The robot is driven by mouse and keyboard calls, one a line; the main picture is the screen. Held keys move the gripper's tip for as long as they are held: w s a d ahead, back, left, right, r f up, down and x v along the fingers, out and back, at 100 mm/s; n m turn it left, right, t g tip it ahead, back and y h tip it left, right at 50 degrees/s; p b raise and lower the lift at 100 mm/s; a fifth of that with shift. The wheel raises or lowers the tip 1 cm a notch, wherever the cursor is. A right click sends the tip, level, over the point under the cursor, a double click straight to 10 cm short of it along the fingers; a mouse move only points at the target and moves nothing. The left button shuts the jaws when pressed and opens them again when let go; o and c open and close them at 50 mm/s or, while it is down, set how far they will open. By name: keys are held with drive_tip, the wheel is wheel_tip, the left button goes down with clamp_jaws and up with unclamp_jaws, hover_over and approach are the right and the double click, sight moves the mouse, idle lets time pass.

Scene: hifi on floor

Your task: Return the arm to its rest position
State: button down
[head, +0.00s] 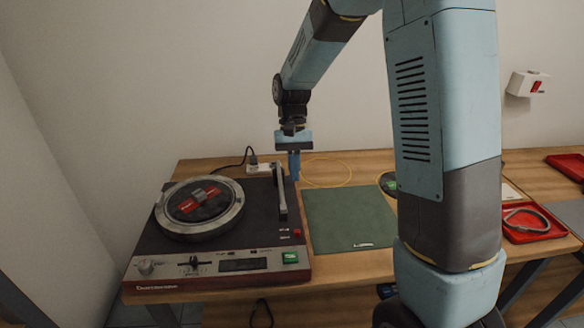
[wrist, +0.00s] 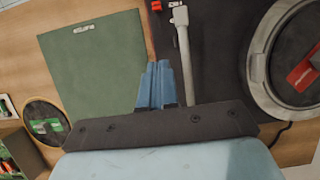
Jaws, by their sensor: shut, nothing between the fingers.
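My gripper (head: 294,166) hangs from my arm above the bench, near the right side of a turntable-like device. Its blue fingers are together and empty. In the wrist view my gripper (wrist: 157,84) points down between the green mat and the device's grey tone arm (wrist: 183,55). In the head view my arm rises from the right foreground, bends at the top and reaches down. I cannot tell how high the fingertips are above the bench.
The device (head: 225,225) with a round platter fills the bench's left part. A green mat (head: 348,218) lies right of it. Behind are a power strip (head: 262,169) and a yellow loop (head: 326,172). A red tray (head: 532,224) is at right. A wall box (head: 528,84) hangs behind.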

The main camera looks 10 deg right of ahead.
drive_tip(key=s+d+r+t, duration=0.3)
drive_tip(key=s+d+r, duration=0.1)
drive_tip(key=r, duration=0.2)
drive_tip(key=s+d+r+t, duration=0.2)
drive_tip(key=s+d+r, duration=0.25)
drive_tip(key=r, duration=0.25)
drive_tip(key=s+d+r+t, duration=0.2)
drive_tip(key=s, duration=0.4)
drive_tip(key=s+d+r+t, duration=0.3)
drive_tip(key=s, duration=0.3)
drive_tip(key=shift+s+r, duration=0.15)
